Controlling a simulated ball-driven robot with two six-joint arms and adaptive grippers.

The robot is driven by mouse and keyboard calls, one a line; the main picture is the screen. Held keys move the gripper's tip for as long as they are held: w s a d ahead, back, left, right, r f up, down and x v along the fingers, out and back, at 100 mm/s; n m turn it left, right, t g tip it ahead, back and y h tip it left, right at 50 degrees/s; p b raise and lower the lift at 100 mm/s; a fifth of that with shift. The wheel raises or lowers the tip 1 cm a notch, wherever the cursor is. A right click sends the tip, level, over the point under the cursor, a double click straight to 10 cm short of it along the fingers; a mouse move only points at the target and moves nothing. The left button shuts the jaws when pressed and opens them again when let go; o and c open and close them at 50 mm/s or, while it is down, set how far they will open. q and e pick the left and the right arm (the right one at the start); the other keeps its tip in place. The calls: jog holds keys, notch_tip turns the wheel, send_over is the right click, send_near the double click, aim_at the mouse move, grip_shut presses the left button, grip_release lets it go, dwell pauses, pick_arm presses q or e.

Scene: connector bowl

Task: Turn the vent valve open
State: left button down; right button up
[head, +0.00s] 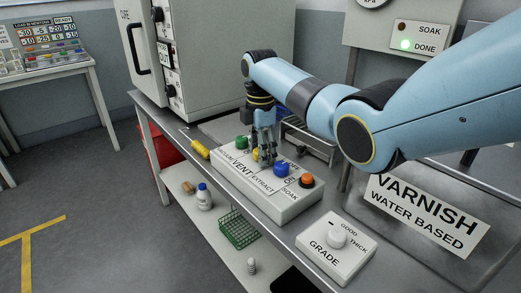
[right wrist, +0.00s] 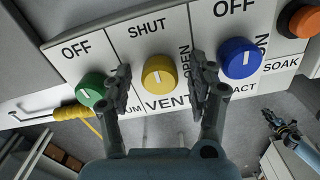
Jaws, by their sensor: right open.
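The yellow vent valve knob (right wrist: 159,75) sits on the white control panel (head: 286,207), between the SHUT label above and the OPEN label to its right. Its pale mark appears to point up toward SHUT. My right gripper (right wrist: 160,88) is open, with one finger on each side of the yellow knob; a small gap seems to show on both sides. In the head view my right gripper (head: 264,158) reaches down over the panel and partly hides the yellow knob (head: 256,155). A small blue and dark part at the right wrist view's right edge looks like my left gripper (right wrist: 285,130); its fingers are unclear.
A green knob (right wrist: 91,88) and a blue knob (right wrist: 239,58) flank the yellow one closely. An orange button (head: 307,181) is at the panel's end. A GRADE dial box (head: 336,248) and a VARNISH tank (head: 455,225) stand nearby. A yellow-handled tool (head: 201,149) lies beside the panel.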

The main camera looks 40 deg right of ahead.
jog(key=shift+c, duration=0.8)
jog(key=c, duration=0.9)
jog(key=shift+c, duration=0.4)
jog(key=shift+r+m+p, duration=0.2)
jog(key=shift+m+p, duration=1.25)
jog(key=shift+m, duration=0.05)
jog(key=m+p, duration=0.2)
jog(key=m, duration=0.2)
jog(key=shift+m+p, duration=0.3)
jog(key=shift+p, duration=0.05)
jog(key=m+p, duration=0.1)
jog(key=m, duration=0.4)
jog(key=shift+f+p, duration=0.1)
jog(key=shift+p, duration=0.3)
pick_arm(q)
notch_tip(320, 180, up, 8)
jog(key=shift+w+a+r+p, duration=0.15)
jog(key=shift+a+p, duration=0.2)
jog(key=shift+p, duration=0.05)
pick_arm(e)
jog(key=m, duration=0.5)
jog(key=shift+a, duration=0.1)
jog(key=shift+m, duration=0.3)
